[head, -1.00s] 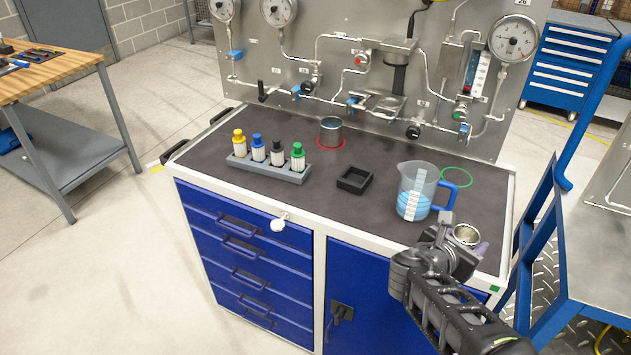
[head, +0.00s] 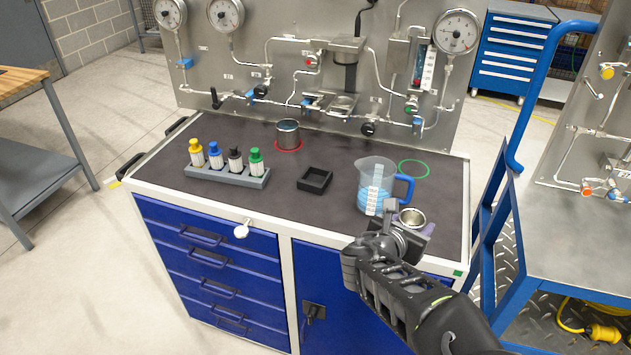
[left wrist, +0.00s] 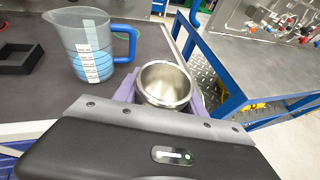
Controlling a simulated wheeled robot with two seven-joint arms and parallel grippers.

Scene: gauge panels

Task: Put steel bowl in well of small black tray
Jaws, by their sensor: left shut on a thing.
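The steel bowl (head: 412,216) is small, round and shiny, with its open top facing up. My left gripper (head: 409,226) is shut on it and holds it near the bench's front right corner, just in front of the measuring jug. In the left wrist view the bowl (left wrist: 165,84) sits upright between the purple finger pads. The small black tray (head: 314,180) is a square with a raised rim and an empty well. It lies on the dark bench top, left of the jug and well left of the gripper. My right gripper is not in view.
The jug (head: 376,188) with blue liquid and a blue handle stands between the bowl and the tray. A bottle rack (head: 228,176) and a metal pot (head: 288,133) on a red ring stand farther left. A green ring (head: 414,168) lies behind the jug. Bench space before the tray is clear.

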